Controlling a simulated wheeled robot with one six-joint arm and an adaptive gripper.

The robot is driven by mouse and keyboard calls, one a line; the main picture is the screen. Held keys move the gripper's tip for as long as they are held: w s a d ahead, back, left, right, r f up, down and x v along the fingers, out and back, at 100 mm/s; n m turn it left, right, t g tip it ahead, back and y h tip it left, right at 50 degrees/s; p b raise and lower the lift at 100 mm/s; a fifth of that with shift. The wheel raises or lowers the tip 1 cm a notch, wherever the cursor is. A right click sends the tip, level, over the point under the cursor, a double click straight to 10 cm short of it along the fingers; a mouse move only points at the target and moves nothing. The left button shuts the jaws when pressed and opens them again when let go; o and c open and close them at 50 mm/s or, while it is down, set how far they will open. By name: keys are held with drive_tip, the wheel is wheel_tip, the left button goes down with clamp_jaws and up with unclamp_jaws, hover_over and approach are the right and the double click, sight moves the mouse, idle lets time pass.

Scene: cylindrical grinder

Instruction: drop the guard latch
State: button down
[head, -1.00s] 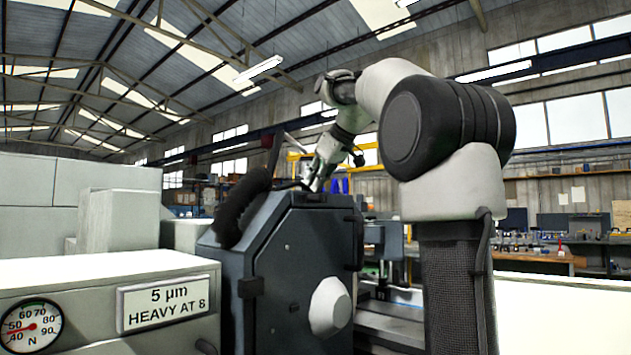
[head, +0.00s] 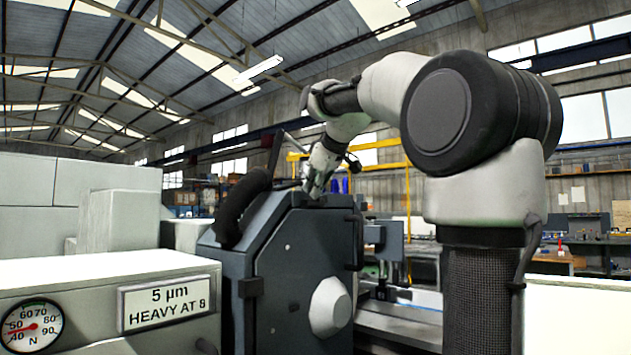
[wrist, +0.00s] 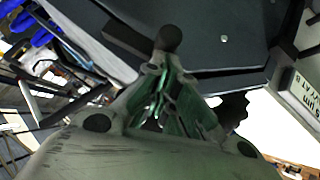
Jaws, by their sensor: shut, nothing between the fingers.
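The dark grey guard housing (head: 300,265) of the grinder stands in the middle of the head view. My gripper (head: 313,190) points down at its top rear edge, and the housing partly hides the tips. In the wrist view my gripper (wrist: 160,75) is shut, with nothing seen between its fingers. A dark round-ended bar (wrist: 168,38), which looks like the guard latch, lies just beyond the fingertips. Whether they touch it I cannot tell. The latch cannot be made out in the head view.
A black corrugated hose (head: 240,208) curves over the housing's left side. A pale cabinet (head: 100,275) with a dial gauge (head: 31,328) and a "5 µm HEAVY AT 8" plate (head: 168,302) stands at left. The machine bed (head: 400,320) lies to the right, behind my arm.

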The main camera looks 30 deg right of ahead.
sight(312, 204)
drive_tip(key=shift+s+a+f+n+t+h, duration=0.1)
drive_tip(key=shift+a+f+n+t+h, duration=0.25)
drive_tip(key=shift+f, duration=0.3)
drive_tip(key=shift+s+f+n+t+h, duration=0.15)
drive_tip(key=shift+f+n+h, duration=0.2)
drive_tip(key=shift+f+h, duration=0.25)
wheel_tip(312, 204, down, 2)
drive_tip(key=shift+w+f+n+t+h, duration=0.1)
drive_tip(key=shift+n+t+h, duration=0.4)
drive_tip(key=shift+h, duration=0.15)
drive_tip(key=w+d+f, duration=0.1)
drive_tip(key=d+f, duration=0.2)
drive_tip(key=f, duration=0.2)
drive_tip(key=shift+w+d+f, duration=0.15)
drive_tip(key=shift+d+f, duration=0.05)
drive_tip(key=shift+f, duration=0.15)
drive_tip(key=shift+a, duration=0.1)
